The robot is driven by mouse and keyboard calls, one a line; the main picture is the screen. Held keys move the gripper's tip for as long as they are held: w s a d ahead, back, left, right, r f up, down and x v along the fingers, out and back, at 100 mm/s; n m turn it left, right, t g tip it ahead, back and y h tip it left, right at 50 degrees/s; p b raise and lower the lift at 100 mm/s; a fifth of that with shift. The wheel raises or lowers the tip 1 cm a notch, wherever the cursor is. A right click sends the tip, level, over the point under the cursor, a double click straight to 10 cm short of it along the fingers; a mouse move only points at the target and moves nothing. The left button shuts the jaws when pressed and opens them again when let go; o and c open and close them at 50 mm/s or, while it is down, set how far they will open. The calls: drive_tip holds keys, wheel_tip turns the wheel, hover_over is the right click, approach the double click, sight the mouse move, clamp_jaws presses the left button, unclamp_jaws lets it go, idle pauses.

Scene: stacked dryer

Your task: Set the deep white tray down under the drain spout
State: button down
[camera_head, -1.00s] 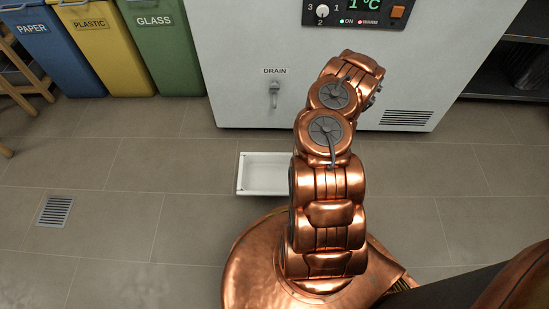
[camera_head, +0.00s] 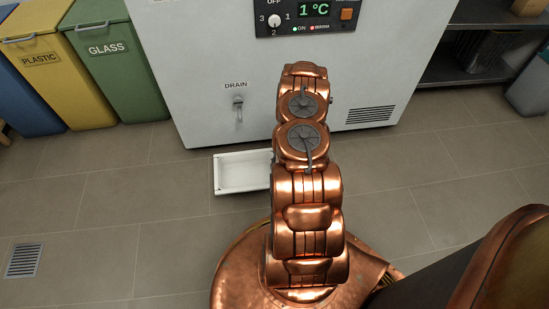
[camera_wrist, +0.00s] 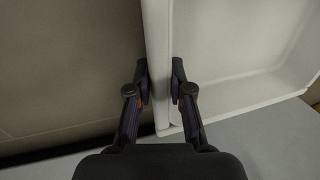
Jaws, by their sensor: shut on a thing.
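The deep white tray (camera_head: 232,187) is in front of the dryer's foot in the head view, in line below the drain spout (camera_head: 238,108) and a little out from the front panel. It looks empty and level; its right end is hidden by my arm. I cannot tell whether its base touches the floor. In the wrist view my gripper (camera_wrist: 160,82) is shut on one wall of the tray (camera_wrist: 240,40), one finger outside and one inside. My gripper is hidden behind my arm in the head view.
The white dryer (camera_head: 200,60) stands ahead, with a control panel above and a vent grille at lower right. Green (camera_head: 120,65) and yellow (camera_head: 70,75) bins stand at left. A floor grate (camera_head: 23,260) lies at lower left. The tiled floor around is otherwise clear.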

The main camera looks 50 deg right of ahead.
drive_tip(key=shift+w+d+f+b, duration=0.15)
drive_tip(key=shift+w+d+b, duration=0.1)
drive_tip(key=shift+w+d, duration=0.6)
drive_tip(key=shift+w+d+f+b, duration=0.1)
drive_tip(key=shift+w+d+b, duration=0.2)
drive_tip(key=shift+w+d, duration=0.5)
drive_tip(key=shift+w+d+f+b, duration=0.2)
drive_tip(key=shift+w+d, duration=0.35)
drive_tip(key=shift+w, duration=0.6)
wheel_tip(320, 180, down, 4)
drive_tip(key=shift+s+a+r+b, duration=0.15)
drive_tip(key=shift+r+b, duration=0.1)
drive_tip(key=shift+b, duration=0.7)
drive_tip(key=shift+r, duration=0.1)
drive_tip(key=c, duration=1.1)
unclamp_jaws()
drive_tip(key=shift+o, duration=0.2)
